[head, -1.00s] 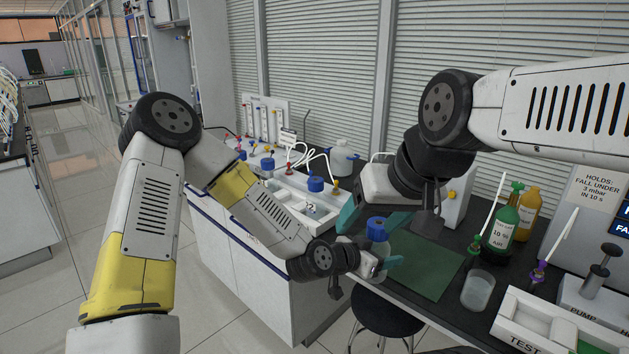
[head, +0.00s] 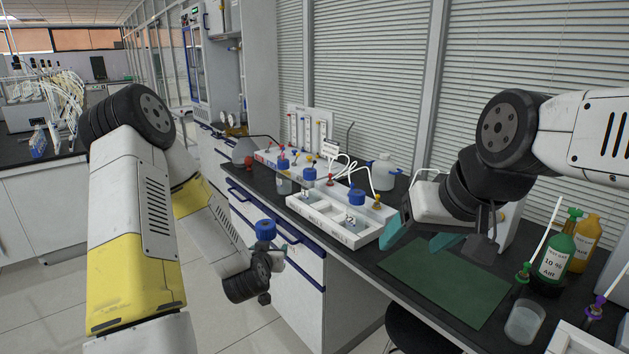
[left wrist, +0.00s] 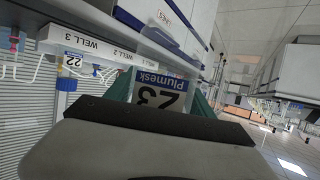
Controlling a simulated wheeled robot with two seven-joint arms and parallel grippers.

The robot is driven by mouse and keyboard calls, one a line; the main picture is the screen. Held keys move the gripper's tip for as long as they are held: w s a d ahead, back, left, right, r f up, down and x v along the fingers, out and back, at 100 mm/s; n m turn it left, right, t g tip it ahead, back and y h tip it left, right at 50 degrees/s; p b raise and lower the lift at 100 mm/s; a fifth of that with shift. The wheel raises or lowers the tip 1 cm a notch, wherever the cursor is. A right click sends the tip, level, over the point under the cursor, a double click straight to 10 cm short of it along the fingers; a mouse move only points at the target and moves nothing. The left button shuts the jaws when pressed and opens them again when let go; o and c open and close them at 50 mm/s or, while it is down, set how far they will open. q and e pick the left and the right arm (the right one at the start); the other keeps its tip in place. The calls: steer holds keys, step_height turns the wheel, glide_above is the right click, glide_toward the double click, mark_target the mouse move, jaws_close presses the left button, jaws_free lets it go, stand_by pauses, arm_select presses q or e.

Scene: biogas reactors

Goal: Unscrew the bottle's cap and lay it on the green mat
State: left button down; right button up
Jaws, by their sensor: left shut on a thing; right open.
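My left gripper (head: 268,255) is shut on the bottle, away from the bench front in the head view. The bottle's blue cap (head: 265,229) sits on top of it; most of the bottle body is hidden by the gripper. In the left wrist view the bottle's label (left wrist: 160,92) shows "Plumesk 23" upside down between the teal fingers. My right gripper (head: 418,241) is open and empty, at the left back of the green mat (head: 450,281), well apart from the bottle. The mat lies bare on the dark bench.
A white well tray (head: 325,229) with bottle 22, blue-capped (head: 357,197), stands left of the mat. Right of the mat are a clear beaker (head: 524,323), a green bottle (head: 557,258) and a yellow bottle (head: 587,240). A black stool (head: 408,330) is below the bench edge.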

steer(key=shift+w, duration=0.1)
steer(key=shift+c, duration=0.3)
steer(key=w+a+f+m+g+h, duration=0.1)
steer(key=w+a+g, duration=0.2)
steer(key=w+a, duration=0.5)
steer(key=w+a+f+g, duration=0.2)
steer(key=w+a, duration=0.3)
steer(key=w, duration=0.6)
arm_select(q)
steer(key=s+d+f+m+g+h, duration=0.2)
steer(key=d+m+g+h, duration=0.1)
steer(key=d+m+h, duration=0.5)
steer(key=d+h, duration=0.1)
steer(key=d, duration=0.2)
steer(key=shift+s+d+f, duration=0.15)
steer(key=shift+d, duration=0.2)
arm_select(e)
steer(key=w+a+f, duration=0.2)
steer(key=a+f, duration=0.1)
steer(key=f, duration=0.3)
steer(key=w+a+f+g+h, duration=0.1)
steer(key=w+a+f, duration=0.2)
steer(key=f, duration=0.4)
steer(key=shift+a+f, duration=0.3)
steer(key=shift+a, duration=0.2)
arm_select(q)
steer(key=shift+g, duration=0.3)
